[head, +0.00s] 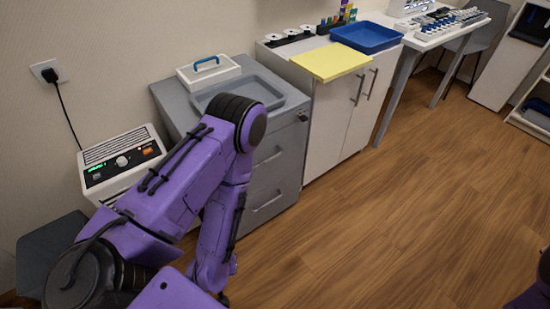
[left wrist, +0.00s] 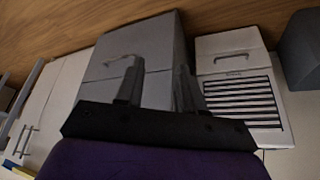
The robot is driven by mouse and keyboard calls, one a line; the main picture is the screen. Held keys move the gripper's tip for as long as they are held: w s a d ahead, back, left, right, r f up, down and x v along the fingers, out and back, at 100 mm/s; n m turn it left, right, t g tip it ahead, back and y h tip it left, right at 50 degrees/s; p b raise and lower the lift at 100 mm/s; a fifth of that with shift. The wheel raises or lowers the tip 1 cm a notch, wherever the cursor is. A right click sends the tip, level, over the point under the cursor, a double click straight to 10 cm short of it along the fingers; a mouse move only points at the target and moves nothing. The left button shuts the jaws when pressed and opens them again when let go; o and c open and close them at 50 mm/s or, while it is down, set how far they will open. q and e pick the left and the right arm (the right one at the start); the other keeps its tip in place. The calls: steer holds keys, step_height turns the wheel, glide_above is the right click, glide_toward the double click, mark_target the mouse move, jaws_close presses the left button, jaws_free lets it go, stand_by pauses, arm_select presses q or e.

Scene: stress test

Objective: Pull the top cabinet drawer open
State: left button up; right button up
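The grey drawer cabinet (head: 287,180) stands against the wall in the head view, with its drawers closed. Two bar handles show on its front, a middle one (head: 268,156) and a lower one (head: 267,201). My purple left arm covers part of the front, including the left side of the top drawer. In the left wrist view the scene is upside down, and the cabinet (left wrist: 155,45) fills the middle. My left gripper (left wrist: 158,90) is open there, its two fingers apart in front of the cabinet, with nothing seen between them. My right gripper is out of view.
A grey tray (head: 290,91) and a white blue-handled box (head: 208,71) sit on the cabinet. A white machine (head: 122,160) stands left of it. A white cupboard (head: 335,120) adjoins it on the right, with a yellow board (head: 331,62) on top. Wooden floor in front is clear.

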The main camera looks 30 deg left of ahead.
arm_select(q)
steer(key=w+f+n+t+b, duration=0.3)
steer(key=w+f+t+b, duration=0.2)
steer(key=w+b, duration=0.6)
steer(key=w+a+r+n+t+y+b, duration=0.1)
steer(key=w+a+r+n+t+b, duration=0.1)
steer(key=w, duration=0.5)
steer(key=w+a+r+n+t+y+b, duration=0.2)
steer(key=w+a+r+n+t+b, duration=0.1)
steer(key=w, duration=0.5)
steer(key=w+a+r+n+t+y+b, duration=0.1)
steer(key=w+a+r+n+t+b, duration=0.1)
steer(key=w, duration=0.6)
steer(key=r+n+t+b, duration=0.1)
steer(key=n+t+b, duration=0.1)
steer(key=n+b, duration=0.1)
steer(key=shift+a+r+n+b, duration=0.25)
steer(key=shift+r+n+b, duration=0.05)
steer(key=shift+r+b, duration=0.1)
steer(key=shift+w, duration=0.1)
jaws_close()
